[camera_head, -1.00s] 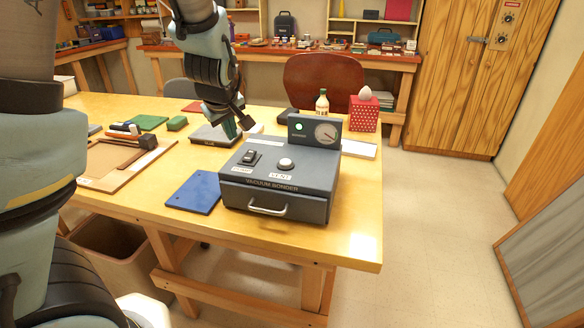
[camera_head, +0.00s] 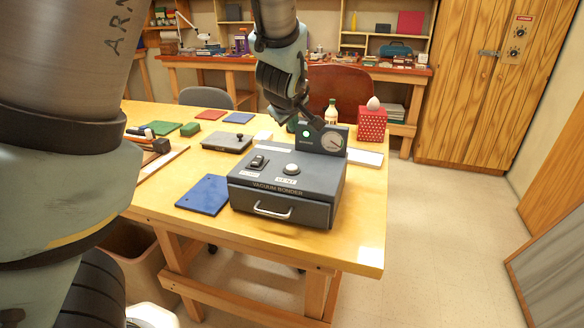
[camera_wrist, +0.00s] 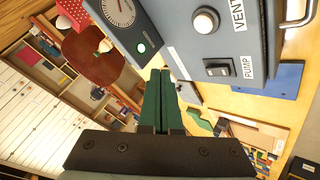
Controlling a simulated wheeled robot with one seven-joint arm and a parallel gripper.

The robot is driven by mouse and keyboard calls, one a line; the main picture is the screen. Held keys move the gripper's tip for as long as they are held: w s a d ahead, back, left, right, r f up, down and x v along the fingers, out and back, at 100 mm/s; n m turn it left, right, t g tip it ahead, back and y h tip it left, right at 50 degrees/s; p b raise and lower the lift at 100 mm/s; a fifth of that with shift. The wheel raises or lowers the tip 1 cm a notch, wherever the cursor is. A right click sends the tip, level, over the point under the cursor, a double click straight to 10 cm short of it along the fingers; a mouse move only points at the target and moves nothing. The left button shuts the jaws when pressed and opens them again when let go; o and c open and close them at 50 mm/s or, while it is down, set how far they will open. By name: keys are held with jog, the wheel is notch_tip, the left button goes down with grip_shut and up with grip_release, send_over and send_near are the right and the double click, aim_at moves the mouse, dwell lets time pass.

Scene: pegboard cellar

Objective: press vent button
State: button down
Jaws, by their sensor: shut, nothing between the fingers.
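The vacuum bonder (camera_head: 285,196) is a dark grey box with a front handle, standing on the yellow table. Its round white vent button (camera_head: 291,169) sits on top beside the VENT label and also shows in the wrist view (camera_wrist: 206,20). A dark rocker pump switch (camera_head: 259,162) is left of it; it also shows in the wrist view (camera_wrist: 217,69). The gauge panel (camera_head: 322,138) at the back has a lit green light. My gripper (camera_wrist: 162,74) has its green fingers together and empty. In the head view it is behind the button, near the gauge panel, not touching the button.
A blue plate (camera_head: 203,194) lies left of the bonder. A grey plate with a knob (camera_head: 222,142) lies behind left. The table's front right corner is clear.

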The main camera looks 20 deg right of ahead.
aim_at(292, 169)
jog(key=shift+f+b, duration=3.55)
jog(key=shift+f, duration=0.8)
jog(key=shift+f, duration=0.1)
jog(key=shift+f+b, duration=0.35)
jog(key=shift+f+b, duration=0.35)
jog(key=shift+f, duration=0.15)
jog(key=shift+r, duration=0.15)
jog(key=shift+r+p, duration=0.8)
jog(key=shift+p, duration=0.05)
notch_tip(292, 169, up, 5)
jog(key=p, duration=0.4)
jog(key=shift+r, duration=0.1)
